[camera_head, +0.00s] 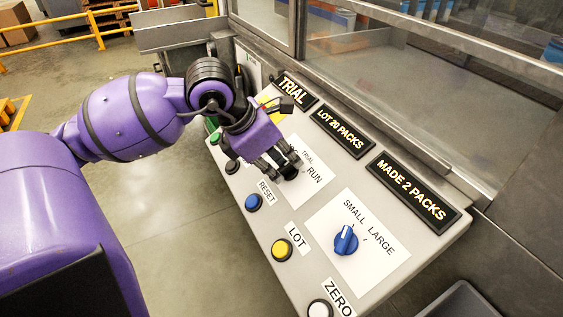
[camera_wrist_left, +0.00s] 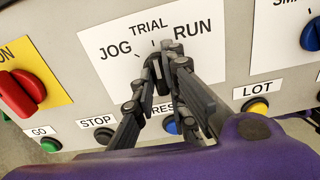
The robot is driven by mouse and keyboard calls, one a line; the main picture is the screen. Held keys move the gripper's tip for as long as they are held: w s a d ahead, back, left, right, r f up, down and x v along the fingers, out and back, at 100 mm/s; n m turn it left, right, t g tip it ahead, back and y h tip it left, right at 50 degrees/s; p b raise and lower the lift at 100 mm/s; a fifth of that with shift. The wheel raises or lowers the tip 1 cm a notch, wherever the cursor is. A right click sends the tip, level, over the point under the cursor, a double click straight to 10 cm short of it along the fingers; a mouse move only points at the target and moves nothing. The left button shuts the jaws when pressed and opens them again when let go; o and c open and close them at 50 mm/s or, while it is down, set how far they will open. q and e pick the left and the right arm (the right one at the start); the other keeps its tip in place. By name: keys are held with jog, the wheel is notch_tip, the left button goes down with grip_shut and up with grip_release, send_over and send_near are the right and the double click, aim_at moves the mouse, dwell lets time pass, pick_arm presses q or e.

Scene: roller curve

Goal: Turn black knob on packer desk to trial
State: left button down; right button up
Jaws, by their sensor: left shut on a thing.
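The black knob (camera_wrist_left: 161,76) sits on a white plate (camera_wrist_left: 105,62) lettered JOG, TRIAL and RUN, with TRIAL at the top middle. My left gripper (camera_head: 288,166) reaches down to it on the packer desk (camera_head: 285,215). In the left wrist view the fingers of the left gripper (camera_wrist_left: 164,66) are shut on the knob, one on each side. The fingers hide much of the knob, so its exact pointing is hard to read; it looks close to upright, towards TRIAL. My right gripper is in neither view.
A blue SMALL/LARGE knob (camera_head: 346,240) and yellow LOT button (camera_head: 282,250) lie to the right. A blue RESET button (camera_head: 253,202) is near the front edge. A red switch (camera_wrist_left: 22,92) is left of the plate. Black displays (camera_head: 342,133) read TRIAL, LOT 20 PACKS, MADE 2 PACKS.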

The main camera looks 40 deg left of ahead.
pick_arm(q)
jog(key=shift+n, duration=0.3)
jog(key=c, duration=1.8)
grip_release()
jog(key=shift+o, duration=0.2)
jog(key=shift+r, duration=0.15)
jog(key=v, duration=1.1)
jog(key=shift+s+r, duration=0.25)
jog(key=shift+r, duration=0.05)
jog(key=shift+a, duration=0.15)
